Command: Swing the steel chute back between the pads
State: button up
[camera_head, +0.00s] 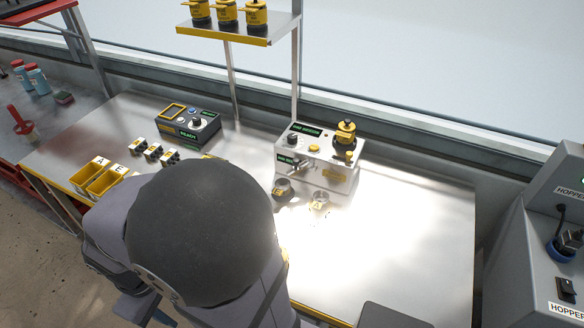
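The tray seeder (330,172) is a pale metal box near the middle of the steel table. A small steel part (301,166) sticks out from its front face and looks like the chute, but it is too small to be sure of its angle. Two round pads sit low before the box: one on the left (282,188) and one marked A on the right (320,203). The chute part seems nearer the left pad.
A yellow-topped canister (345,134) stands on the seeder. A control box reading READY (188,124) is behind left. Small black-and-white blocks (154,151) and yellow bins (103,181) lie left. A shelf (237,30) rises behind. The table's right side (425,225) is clear.

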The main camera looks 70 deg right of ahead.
aim_at(299, 167)
jog(key=w+d+f+n+g+h+b, duration=0.1)
jog(key=d+n+h+b, duration=0.1)
jog(key=d, duration=0.5)
jog(key=w+d+f+n+g+h+b, duration=0.1)
jog(key=d+f+n+h+b, duration=0.1)
jog(key=d, duration=0.4)
jog(key=w+d+f+n+g+h+b, duration=0.1)
jog(key=d+f+n+h+b, duration=0.1)
jog(key=d+b, duration=0.2)
jog(key=shift+w+d+n+h, duration=0.1)
jog(key=shift+d+n+h, duration=0.25)
jog(key=shift+d, duration=1.45)
jog(key=shift+n+g+h, duration=0.5)
jog(key=shift+n+h, duration=0.05)
jog(key=shift+h, duration=0.4)
jog(key=d, duration=0.2)
jog(key=d+r, duration=0.1)
jog(key=d, duration=0.2)
jog(key=shift+b, duration=0.35)
jog(key=s+d+r+n+g+h, duration=0.1)
jog(key=s+d+r+g+h, duration=0.1)
jog(key=d, duration=0.8)
jog(key=s+d+r+n+g+h+p, duration=0.1)
jog(key=s+d+r+h, duration=0.3)
jog(key=d, duration=0.6)
jog(key=shift+s+n+g, duration=0.5)
jog(key=shift+s+n, duration=0.2)
jog(key=shift+s, duration=0.2)
jog(key=shift+d, duration=0.1)
grip_shut()
